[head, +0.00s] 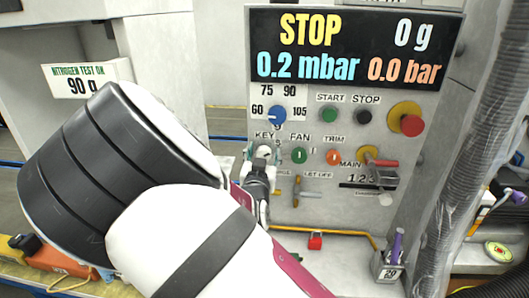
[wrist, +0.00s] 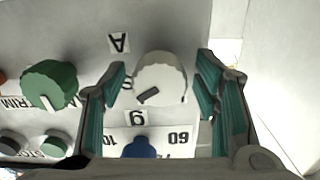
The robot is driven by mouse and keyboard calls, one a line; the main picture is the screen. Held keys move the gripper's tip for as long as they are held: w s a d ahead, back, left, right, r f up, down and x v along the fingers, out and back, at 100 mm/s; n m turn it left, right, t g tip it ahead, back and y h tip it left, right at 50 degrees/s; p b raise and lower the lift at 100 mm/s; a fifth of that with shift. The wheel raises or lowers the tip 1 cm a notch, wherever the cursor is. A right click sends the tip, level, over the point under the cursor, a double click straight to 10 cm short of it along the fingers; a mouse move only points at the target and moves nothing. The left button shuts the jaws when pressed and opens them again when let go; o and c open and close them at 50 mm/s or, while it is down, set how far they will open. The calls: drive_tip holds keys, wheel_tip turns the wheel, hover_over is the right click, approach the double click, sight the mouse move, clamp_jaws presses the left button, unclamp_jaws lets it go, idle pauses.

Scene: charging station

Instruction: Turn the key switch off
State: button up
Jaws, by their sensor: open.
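The key switch is a pale round knob with a dark slot-like mark, seen in the wrist view (wrist: 160,80) between small plates with a character on each. In the head view the key switch (head: 263,152) sits by the KEY label on the grey panel, partly covered by my gripper. My gripper (head: 261,165) reaches up to it from below. In the wrist view my gripper (wrist: 161,84) is open, with one teal-lined finger on each side of the knob. Gaps show between the fingers and the knob, so I see no grip on it.
A blue selector dial (head: 277,116) is above the key. The green FAN knob (head: 299,155) and orange TRIM knob (head: 333,157) are to its right. Further right are a red-and-yellow knob (head: 408,122) and the MAIN lever (head: 380,162). The display (head: 355,50) reads STOP.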

drive_tip(key=shift+w, duration=0.2)
drive_tip(key=c, duration=1.2)
drive_tip(key=shift+o, duration=0.3)
drive_tip(key=shift+s+r+n+p, duration=0.1)
drive_tip(key=shift+n+p, duration=0.8)
drive_tip(key=shift+n, duration=0.1)
drive_tip(key=n+p, duration=0.2)
drive_tip(key=n, duration=0.1)
drive_tip(key=shift+n, duration=0.3)
drive_tip(key=n+p, duration=0.2)
drive_tip(key=n, duration=0.4)
drive_tip(key=shift+a+p, duration=0.1)
drive_tip(key=shift+p, duration=0.25)
drive_tip(key=shift+n, duration=0.3)
